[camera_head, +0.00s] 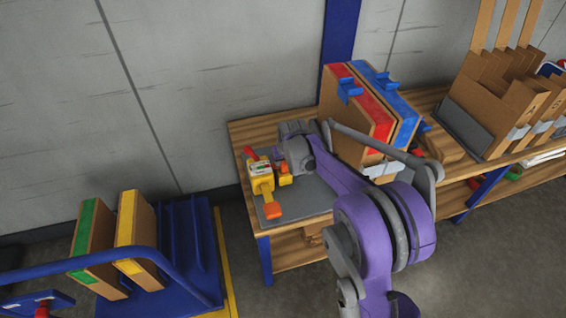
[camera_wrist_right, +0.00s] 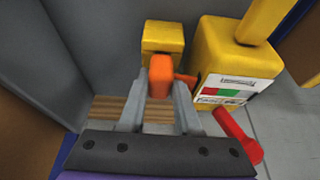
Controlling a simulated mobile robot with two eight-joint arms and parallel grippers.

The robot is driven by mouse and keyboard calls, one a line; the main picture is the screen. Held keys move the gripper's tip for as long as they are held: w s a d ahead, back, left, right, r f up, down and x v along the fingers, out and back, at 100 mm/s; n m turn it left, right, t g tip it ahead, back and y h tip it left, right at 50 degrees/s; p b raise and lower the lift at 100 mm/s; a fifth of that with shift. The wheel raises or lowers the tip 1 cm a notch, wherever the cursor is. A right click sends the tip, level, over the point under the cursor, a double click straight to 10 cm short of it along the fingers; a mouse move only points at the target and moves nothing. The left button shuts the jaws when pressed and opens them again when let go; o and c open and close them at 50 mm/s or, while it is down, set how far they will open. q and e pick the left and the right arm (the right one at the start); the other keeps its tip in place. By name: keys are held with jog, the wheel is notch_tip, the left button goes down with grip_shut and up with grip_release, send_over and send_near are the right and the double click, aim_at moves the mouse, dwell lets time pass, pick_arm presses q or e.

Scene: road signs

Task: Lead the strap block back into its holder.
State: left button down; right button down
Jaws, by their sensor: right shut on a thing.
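The strap block is a small orange block (camera_wrist_right: 160,74), held between the two grey fingers of my right gripper (camera_wrist_right: 161,88) in the right wrist view. Just beyond it stands a small yellow holder (camera_wrist_right: 163,36); the block overlaps it in the picture, and I cannot tell whether they touch. In the head view my right gripper (camera_head: 283,160) is at the left end of the bench, mostly hidden by its own wrist. The yellow strapping tool (camera_wrist_right: 222,62) stands beside the holder with a label and a red lever (camera_wrist_right: 238,138). It also shows in the head view (camera_head: 261,180). My left gripper is not in view.
The tool stands on a grey mat (camera_head: 305,205) on the wooden bench (camera_head: 240,128). Upright panels with red and blue (camera_head: 357,105) stand behind my right arm. Cardboard dividers (camera_head: 500,105) are at right. A blue trolley (camera_head: 190,245) with panels is at lower left.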

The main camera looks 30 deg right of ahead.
jog(key=c, duration=0.5)
grip_release()
jog(key=p+v, duration=0.3)
jog(key=v, duration=0.8)
jog(key=s+a+r+n, duration=0.1)
jog(key=s+a, duration=0.9)
jog(key=s, duration=0.6)
jog(key=s+a+f+n+y, duration=0.1)
jog(key=s+a+f, duration=0.2)
jog(key=s, duration=0.4)
jog(key=s+a+f+n, duration=0.1)
jog(key=s+a+f, duration=0.15)
jog(key=s, duration=0.55)
pick_arm(q)
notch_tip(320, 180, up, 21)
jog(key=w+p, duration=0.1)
jog(key=p, duration=1.4)
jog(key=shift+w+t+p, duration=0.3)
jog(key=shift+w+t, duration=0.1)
pick_arm(e)
jog(key=shift+t, duration=0.6)
jog(key=w+r, duration=0.1)
jog(key=r, duration=0.5)
jog(key=w+r, duration=0.1)
jog(key=r, duration=1.1)
jog(key=shift+w+d, duration=0.3)
jog(key=shift+w, duration=0.1)
